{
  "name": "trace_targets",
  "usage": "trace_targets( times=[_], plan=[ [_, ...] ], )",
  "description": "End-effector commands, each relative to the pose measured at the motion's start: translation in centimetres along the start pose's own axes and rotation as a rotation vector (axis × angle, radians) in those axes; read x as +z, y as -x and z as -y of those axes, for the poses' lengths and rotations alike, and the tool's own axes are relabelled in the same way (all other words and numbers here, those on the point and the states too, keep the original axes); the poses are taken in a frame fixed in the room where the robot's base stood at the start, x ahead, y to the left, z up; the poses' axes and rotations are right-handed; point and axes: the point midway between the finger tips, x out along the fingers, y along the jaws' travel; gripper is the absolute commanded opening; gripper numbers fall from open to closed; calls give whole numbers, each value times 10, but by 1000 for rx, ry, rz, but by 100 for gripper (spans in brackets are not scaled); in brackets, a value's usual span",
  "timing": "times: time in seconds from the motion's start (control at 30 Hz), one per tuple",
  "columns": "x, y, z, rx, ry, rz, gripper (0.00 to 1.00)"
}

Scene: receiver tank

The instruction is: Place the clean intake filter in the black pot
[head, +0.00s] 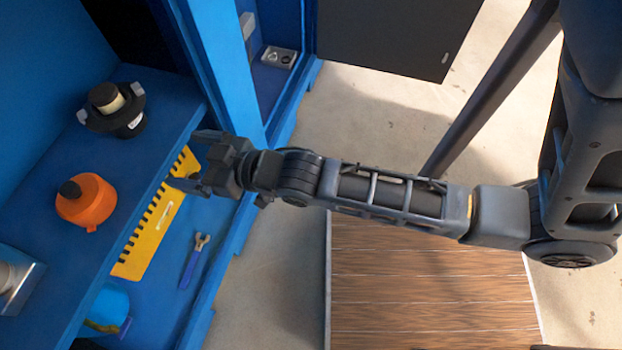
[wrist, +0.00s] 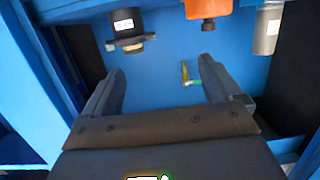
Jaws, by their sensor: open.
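A black pot (head: 128,124) with side tabs stands on the upper blue shelf in the head view. A cream cylinder with a black end (head: 107,98) sits at its top, looking like a filter; I cannot tell whether it is the clean one or how deep it sits. The pot also shows at the top of the wrist view (wrist: 125,24), with a tan disc (wrist: 137,41) at its end. My gripper (head: 193,160) is open and empty, right of the pot near the shelf's front edge. Its spread fingers show in the wrist view (wrist: 162,80).
An orange pot (head: 86,205) with a black knob stands nearer on the upper shelf, with a silver object (head: 15,282) at far left. Below lie a yellow notched strip (head: 150,222), a blue-handled tool (head: 192,262) and a blue container (head: 110,303). A blue post (head: 222,70) stands behind my gripper.

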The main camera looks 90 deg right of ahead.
Motion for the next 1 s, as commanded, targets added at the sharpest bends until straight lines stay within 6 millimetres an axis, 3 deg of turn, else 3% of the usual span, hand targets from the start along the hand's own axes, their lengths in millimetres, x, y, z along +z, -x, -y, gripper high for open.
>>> trace_targets(
  times=[0.03,0.2,0.4,0.5,0.7,1.0],
  plan=[
    [5,26,8,-26,6,14,92],
    [3,100,25,-98,20,31,92],
    [-16,179,35,-174,31,53,92],
    [-29,210,37,-205,34,63,92],
    [-50,244,37,-239,37,72,92],
    [-54,250,37,-245,38,73,92]
  ],
)
